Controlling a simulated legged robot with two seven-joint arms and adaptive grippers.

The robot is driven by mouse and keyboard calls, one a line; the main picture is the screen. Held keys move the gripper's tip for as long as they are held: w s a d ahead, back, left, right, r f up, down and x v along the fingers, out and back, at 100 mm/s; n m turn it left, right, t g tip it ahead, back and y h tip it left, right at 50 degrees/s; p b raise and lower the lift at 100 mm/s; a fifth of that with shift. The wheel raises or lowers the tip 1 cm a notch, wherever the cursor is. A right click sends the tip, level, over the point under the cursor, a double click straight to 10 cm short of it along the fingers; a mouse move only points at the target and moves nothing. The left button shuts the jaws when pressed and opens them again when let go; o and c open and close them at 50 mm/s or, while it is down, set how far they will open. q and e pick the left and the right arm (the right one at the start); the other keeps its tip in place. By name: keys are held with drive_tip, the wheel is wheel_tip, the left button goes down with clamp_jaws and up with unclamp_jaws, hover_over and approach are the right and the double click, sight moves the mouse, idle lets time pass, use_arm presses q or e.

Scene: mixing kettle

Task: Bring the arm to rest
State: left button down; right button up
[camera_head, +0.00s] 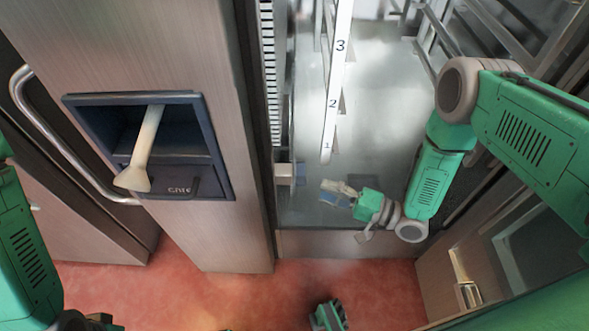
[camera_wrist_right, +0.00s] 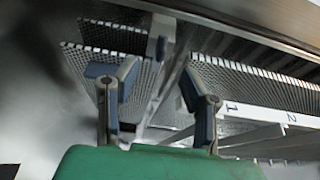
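My right arm (camera_head: 430,180) is green and grey and comes in from the right, bent down into the open steel compartment. Its gripper (camera_head: 338,193) is small in the head view, low in the compartment beside the numbered strip's lower end. In the right wrist view the two fingers of this gripper (camera_wrist_right: 158,80) stand apart with nothing held between them. My left arm (camera_head: 25,250) shows only in part at the left edge. Its gripper is outside the head view.
A white strip (camera_head: 337,80) marked 1, 2, 3 hangs in the compartment; perforated panels (camera_wrist_right: 250,85) show behind the fingers. Left stands a steel panel with a dark blue recess (camera_head: 180,130) and a pale lever (camera_head: 145,145). Red floor (camera_head: 180,300) is open below.

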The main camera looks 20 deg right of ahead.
idle(0.4)
drive_tip(key=s+d+r+n+g+h+p, duration=0.2)
drive_tip(key=s+d+g+h, duration=0.1)
drive_tip(key=s, duration=0.4)
drive_tip(key=s+d+r+n+g+h+p, duration=0.2)
drive_tip(key=s+r+n+g+h+p, duration=0.1)
drive_tip(key=s+h, duration=0.3)
drive_tip(key=s+d+r+n+g+h+p, duration=0.2)
drive_tip(key=s+d+n+g+h+p, duration=0.1)
drive_tip(key=s, duration=0.7)
drive_tip(key=shift+d+r+g+h, duration=0.3)
drive_tip(key=shift+r+g+h, duration=0.1)
drive_tip(key=shift+g+h, duration=0.55)
drive_tip(key=shift+w, duration=0.1)
